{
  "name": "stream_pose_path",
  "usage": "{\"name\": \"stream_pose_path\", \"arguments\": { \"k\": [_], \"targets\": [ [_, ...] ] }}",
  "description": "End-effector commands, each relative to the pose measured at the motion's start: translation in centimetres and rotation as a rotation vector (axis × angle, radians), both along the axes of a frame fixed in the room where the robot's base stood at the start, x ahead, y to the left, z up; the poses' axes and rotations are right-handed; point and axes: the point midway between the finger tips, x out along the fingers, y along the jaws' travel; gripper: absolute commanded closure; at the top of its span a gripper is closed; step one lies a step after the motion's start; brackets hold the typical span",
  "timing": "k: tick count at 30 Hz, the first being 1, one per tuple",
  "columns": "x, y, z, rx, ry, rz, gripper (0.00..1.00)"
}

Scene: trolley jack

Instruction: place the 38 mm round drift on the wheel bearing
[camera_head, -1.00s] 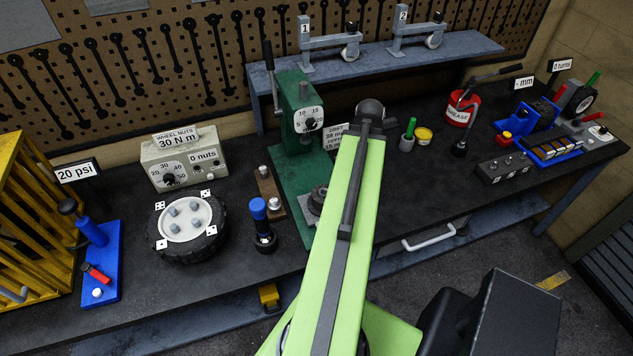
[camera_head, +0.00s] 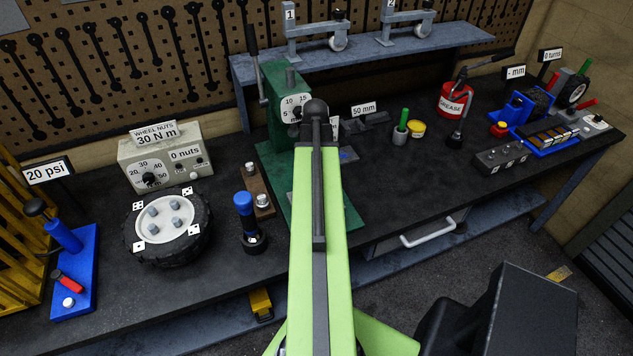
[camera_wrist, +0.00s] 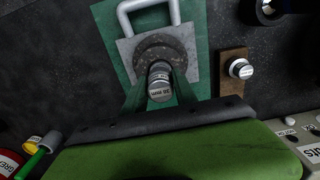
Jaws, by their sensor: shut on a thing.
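The 38 mm round drift (camera_wrist: 160,87) is a short silver cylinder with a label on its end, in the middle of the wrist view. My gripper (camera_wrist: 158,93) is shut on it. The wheel bearing (camera_wrist: 155,48) shows as a dark ring on a grey plate, partly behind the drift. The drift appears over the ring's near part in the picture; I cannot tell whether they touch. In the head view the green press (camera_head: 280,105) stands at the bench middle, and my arm hides gripper, drift and bearing.
The wheel (camera_head: 168,240) is farther left. The cup (camera_head: 400,135), yellow tin (camera_head: 417,128) and grease can (camera_head: 454,100) stand to the right.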

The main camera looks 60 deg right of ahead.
Motion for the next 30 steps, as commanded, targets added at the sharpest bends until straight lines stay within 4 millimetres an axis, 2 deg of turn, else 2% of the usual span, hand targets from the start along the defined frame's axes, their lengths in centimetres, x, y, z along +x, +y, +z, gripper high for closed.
{"name": "stream_pose_path", "arguments": {
  "k": [1,8,13,14,18,30],
  "targets": [
    [0.0,0.0,-1.54,0.0,0.0,0.0,1.0],
    [0.01,0.02,-1.18,0.0,0.0,0.001,1.0],
    [0.03,0.03,-1.68,0.0,0.0,0.001,1.0],
    [0.03,0.03,-1.52,0.0,0.0,0.001,0.63],
    [0.04,0.03,-1.48,0.0,0.0,0.002,0.45],
    [0.08,0.06,-0.92,0.0,0.0,0.002,0.45]
  ]
}}
